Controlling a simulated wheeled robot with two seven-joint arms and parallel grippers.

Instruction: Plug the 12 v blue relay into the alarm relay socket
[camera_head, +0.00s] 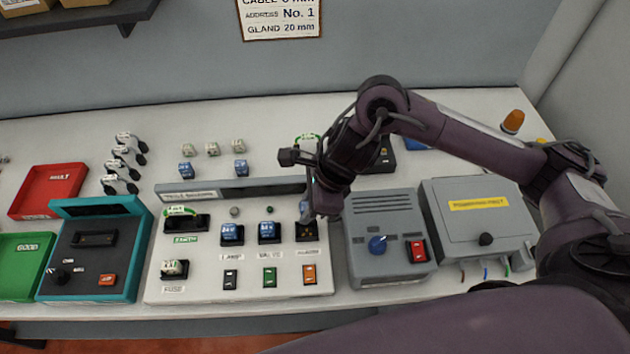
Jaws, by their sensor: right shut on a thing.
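The relay board (160,285) is a light panel with a row of sockets. Its rightmost socket (307,232) is dark, above an orange switch; its small label looks like "ALARM" but is blurred. My right gripper (309,216) points down over this socket and is shut on a blue relay (303,209), of which only a sliver shows. I cannot tell whether the relay touches the socket. Two other blue relays (232,234) and (269,232) sit in the sockets to the left. My left gripper is not in view.
Loose relays (240,169) stand behind the board. A teal-framed tester (90,260), red bin (45,190) and green bin (20,265) are at left.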

